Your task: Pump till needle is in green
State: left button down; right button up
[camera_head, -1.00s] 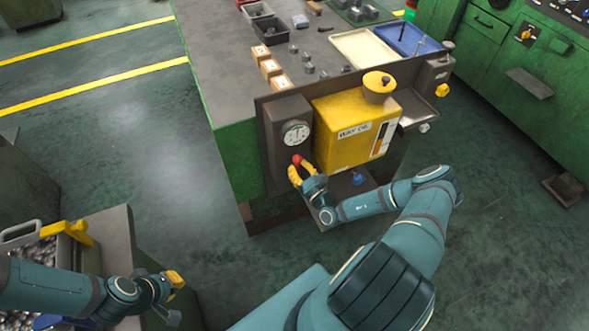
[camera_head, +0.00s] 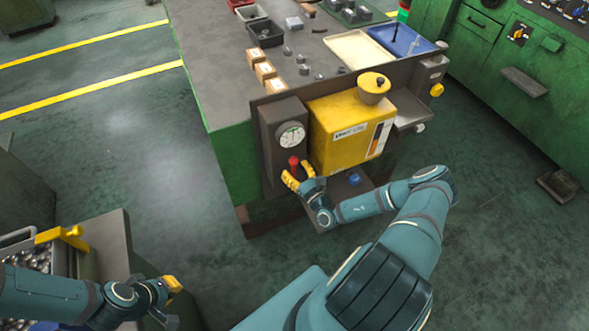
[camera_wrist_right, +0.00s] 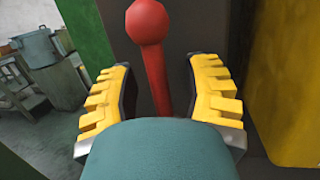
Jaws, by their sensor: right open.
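The pump lever is red with a round knob (camera_head: 293,160); it stands below the gauge on the dark panel of the green bench. The gauge (camera_head: 291,134) has a white dial; its needle is too small to read. My right gripper (camera_head: 298,176) is open at the lever. In the right wrist view the red lever (camera_wrist_right: 157,55) stands between the two yellow fingers, with gaps on both sides and its knob beyond the fingertips. The lever's lower end is hidden behind my wrist. My left gripper (camera_head: 174,286) is at the lower left, away from the bench; its fingers are unclear.
A yellow oil tank (camera_head: 340,143) stands right of the gauge. A small shelf (camera_head: 340,188) with a blue item lies below it. A grey bin of metal parts (camera_head: 22,240) is at the left. Open floor lies between.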

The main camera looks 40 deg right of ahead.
jog(key=s+f, duration=0.2)
jog(key=s, duration=0.9)
jog(key=shift+s+a, duration=0.2)
jog(key=shift+s, duration=0.05)
